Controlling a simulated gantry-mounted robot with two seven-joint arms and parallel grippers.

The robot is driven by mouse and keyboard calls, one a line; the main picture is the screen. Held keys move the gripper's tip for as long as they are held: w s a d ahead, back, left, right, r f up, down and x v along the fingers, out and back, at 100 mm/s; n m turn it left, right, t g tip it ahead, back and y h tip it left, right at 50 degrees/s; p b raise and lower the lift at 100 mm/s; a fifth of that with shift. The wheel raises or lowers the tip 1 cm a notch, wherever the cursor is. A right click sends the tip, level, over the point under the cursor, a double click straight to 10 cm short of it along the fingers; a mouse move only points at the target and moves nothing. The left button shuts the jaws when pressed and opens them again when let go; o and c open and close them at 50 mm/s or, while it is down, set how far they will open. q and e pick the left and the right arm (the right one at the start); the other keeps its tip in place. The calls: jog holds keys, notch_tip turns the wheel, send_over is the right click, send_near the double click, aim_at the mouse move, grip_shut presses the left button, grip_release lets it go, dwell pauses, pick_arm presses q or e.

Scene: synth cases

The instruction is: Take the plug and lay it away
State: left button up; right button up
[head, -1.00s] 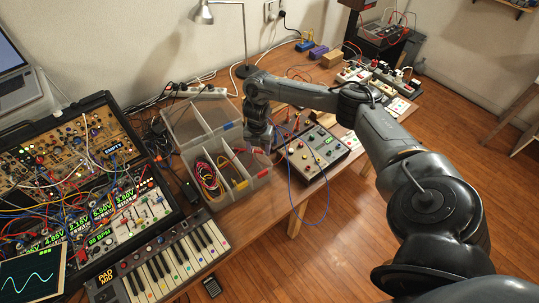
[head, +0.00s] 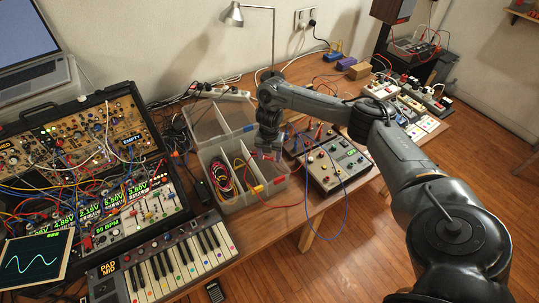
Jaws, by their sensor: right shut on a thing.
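My right gripper (head: 268,152) points down over the right compartment of the near clear cable bin (head: 238,203). It is shut on a plug, which is small and mostly hidden by the fingers. My left gripper is not in view.
A second clear bin (head: 206,122) with a blue label stands behind. A grey knob box (head: 331,167) with patch cables is close on the right. A keyboard (head: 165,262) and a synth case (head: 130,200) stand at left. A blue cable (head: 345,205) hangs over the table edge.

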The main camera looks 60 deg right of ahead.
jog(key=shift+f, duration=0.35)
jog(key=o, duration=1.1)
jog(key=shift+r, duration=0.1)
notch_tip(320, 180, up, 11)
jog(key=p, duration=0.6)
jog(key=shift+p, duration=0.4)
jog(key=shift+f, duration=0.2)
